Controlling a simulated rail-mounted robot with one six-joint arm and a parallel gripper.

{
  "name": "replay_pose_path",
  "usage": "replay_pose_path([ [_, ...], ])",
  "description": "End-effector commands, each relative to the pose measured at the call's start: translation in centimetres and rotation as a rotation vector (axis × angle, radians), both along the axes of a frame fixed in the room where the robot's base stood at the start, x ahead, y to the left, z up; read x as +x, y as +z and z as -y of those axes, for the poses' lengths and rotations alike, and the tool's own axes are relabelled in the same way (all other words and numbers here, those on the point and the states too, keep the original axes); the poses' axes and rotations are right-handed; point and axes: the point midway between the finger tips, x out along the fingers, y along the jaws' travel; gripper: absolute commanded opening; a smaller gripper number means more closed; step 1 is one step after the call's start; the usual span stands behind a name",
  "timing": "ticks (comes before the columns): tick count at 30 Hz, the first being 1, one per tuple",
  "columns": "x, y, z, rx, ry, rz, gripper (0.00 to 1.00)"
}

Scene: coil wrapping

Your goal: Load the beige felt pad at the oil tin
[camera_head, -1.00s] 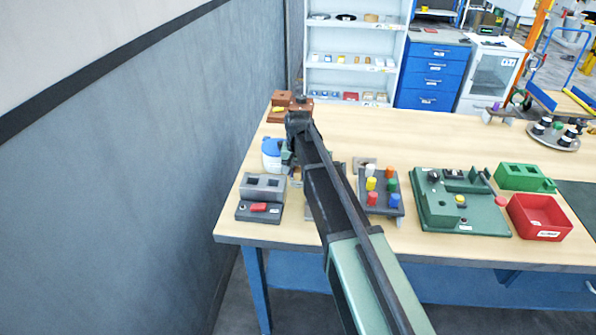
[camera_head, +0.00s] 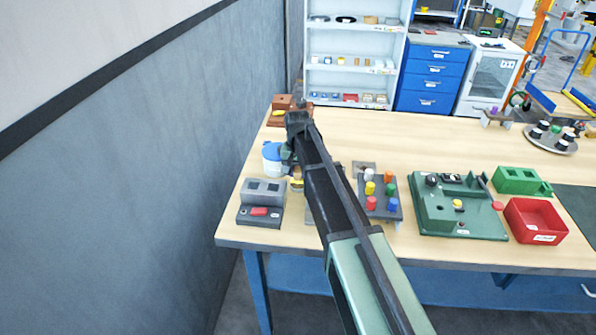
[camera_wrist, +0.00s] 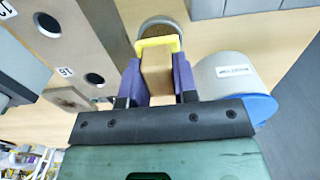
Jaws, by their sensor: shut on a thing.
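In the wrist view, my gripper (camera_wrist: 158,72) is shut on a tan block with a yellow band across its far end, which I take to be the beige felt pad (camera_wrist: 157,80). A round grey-rimmed tin with a brown inside, apparently the oil tin (camera_wrist: 148,26), lies just beyond the yellow end. The pad's end overlaps the tin's near rim in this view; I cannot tell whether they touch. In the head view, my arm largely hides the gripper and the pad.
A white container with a blue lid (camera_wrist: 222,75) is close on the right of my gripper; it also shows in the head view (camera_head: 272,158). A grey block with holes (camera_wrist: 85,60) stands on the left. A grey fixture (camera_head: 262,200) and a peg board (camera_head: 383,195) are nearby.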

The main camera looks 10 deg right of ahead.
Motion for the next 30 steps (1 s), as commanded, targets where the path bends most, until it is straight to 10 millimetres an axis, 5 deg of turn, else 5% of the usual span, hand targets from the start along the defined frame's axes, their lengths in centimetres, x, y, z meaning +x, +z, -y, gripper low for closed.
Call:
replay_pose_path([
  [12, 0.0, 5.0, 0.0, 0.0, 0.0, 0.001, 0.08],
  [30, 0.0, 4.9, 0.0, 0.0, 0.0, 0.001, 0.08],
])
